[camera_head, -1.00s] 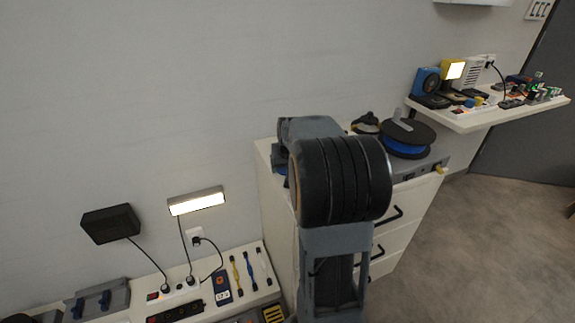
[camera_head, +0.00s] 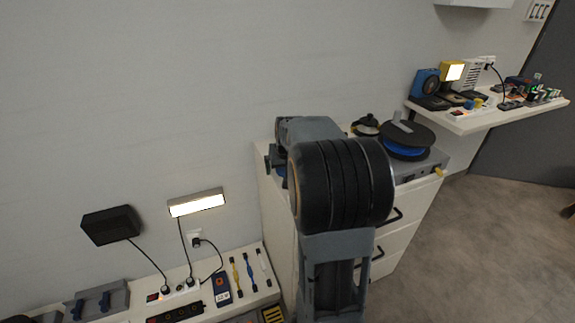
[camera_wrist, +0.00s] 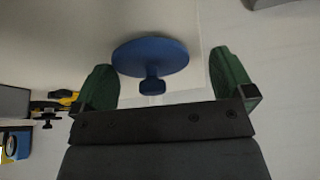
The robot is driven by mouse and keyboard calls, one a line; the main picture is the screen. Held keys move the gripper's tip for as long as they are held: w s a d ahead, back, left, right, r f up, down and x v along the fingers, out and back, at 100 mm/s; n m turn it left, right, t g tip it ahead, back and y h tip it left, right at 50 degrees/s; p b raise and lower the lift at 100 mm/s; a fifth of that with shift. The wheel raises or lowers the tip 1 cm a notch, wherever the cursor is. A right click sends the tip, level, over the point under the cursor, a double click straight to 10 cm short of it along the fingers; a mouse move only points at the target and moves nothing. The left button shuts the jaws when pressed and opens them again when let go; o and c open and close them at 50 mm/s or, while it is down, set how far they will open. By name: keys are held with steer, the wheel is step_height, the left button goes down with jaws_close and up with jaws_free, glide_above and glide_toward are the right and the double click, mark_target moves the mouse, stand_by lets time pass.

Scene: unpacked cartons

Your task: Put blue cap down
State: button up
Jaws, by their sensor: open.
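The blue cap (camera_wrist: 150,56) is a round blue disc with a small knob. In the wrist view it lies on a pale surface (camera_wrist: 60,25), between and just beyond the green fingertips. My gripper (camera_wrist: 165,82) is open, with one finger on each side of the cap and visible gaps to it. In the head view, the far end of my arm is at the left rear of the white cabinet (camera_head: 285,235).
On the cabinet stands a black spool with blue filament (camera_head: 405,148). A bench with a power strip (camera_head: 178,312) and tools is at the lower left. A shelf (camera_head: 480,120) holding small devices is at the right. The wall is close behind my arm.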

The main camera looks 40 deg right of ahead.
steer(key=d+p+v, duration=0.1)
steer(key=p+v, duration=0.1)
steer(key=v, duration=0.8)
steer(key=s+a+f+n+y, duration=0.1)
steer(key=s+a+f+n, duration=0.1)
steer(key=s+a, duration=0.4)
steer(key=s+a+f+n+g, duration=0.1)
steer(key=s+a+f+n, duration=0.2)
steer(key=a, duration=1.2)
steer(key=s+f, duration=0.2)
steer(key=s, duration=0.2)
steer(key=shift+f+y, duration=0.25)
steer(key=shift+y, duration=0.15)
steer(key=shift+s+r, duration=0.1)
step_height(320, 180, up, 23)
steer(key=p, duration=2.2)
steer(key=shift+s+a, duration=0.15)
steer(key=shift+a, duration=0.15)
